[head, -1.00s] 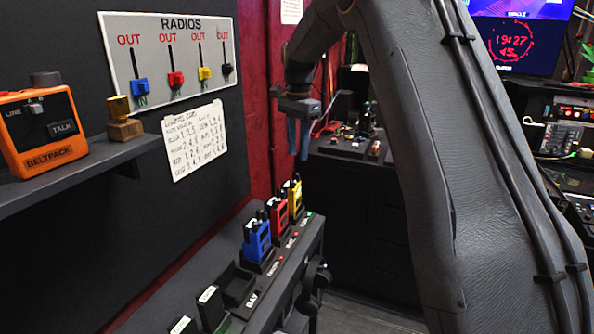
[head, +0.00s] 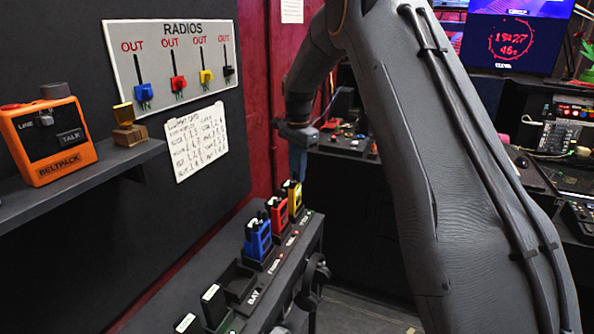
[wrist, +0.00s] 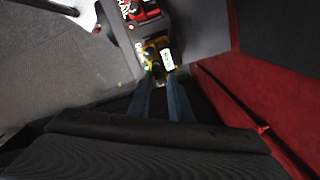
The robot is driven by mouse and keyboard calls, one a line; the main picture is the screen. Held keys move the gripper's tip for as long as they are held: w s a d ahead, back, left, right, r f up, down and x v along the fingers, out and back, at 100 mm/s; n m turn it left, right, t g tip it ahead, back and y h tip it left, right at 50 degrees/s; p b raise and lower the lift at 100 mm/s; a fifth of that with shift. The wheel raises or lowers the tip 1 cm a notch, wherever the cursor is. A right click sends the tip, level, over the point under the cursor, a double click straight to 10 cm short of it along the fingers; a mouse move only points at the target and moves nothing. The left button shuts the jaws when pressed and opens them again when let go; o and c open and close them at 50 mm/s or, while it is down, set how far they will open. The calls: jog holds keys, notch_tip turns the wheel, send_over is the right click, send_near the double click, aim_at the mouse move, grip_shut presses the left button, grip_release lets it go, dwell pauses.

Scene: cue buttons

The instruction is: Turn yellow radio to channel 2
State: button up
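The yellow radio (head: 294,197) stands upright in the far slot of the charging rack (head: 273,277). It also shows in the wrist view (wrist: 157,50), just beyond my fingertips. My gripper (head: 298,166) points down above the yellow radio in the head view. In the wrist view its two blue fingers (wrist: 166,85) are apart with a gap between them, and nothing is held. I cannot tell whether the fingertips touch the radio. The radio's channel setting is too small to read.
A red radio (head: 278,217) and a blue radio (head: 257,238) stand beside the yellow one. A RADIOS board (head: 190,88) and handwritten note (head: 196,142) hang on the wall. An orange beltpack (head: 50,138) sits on a shelf. A red wall panel (wrist: 225,100) is close right of my fingers.

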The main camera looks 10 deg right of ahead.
grip_shut()
jog(key=shift+n, duration=0.3)
jog(key=n+b, duration=0.1)
jog(key=n, duration=0.3)
jog(key=shift+o, duration=2.2)
grip_release()
jog(key=shift+r+b, duration=1.2)
jog(key=shift+r, duration=2.75)
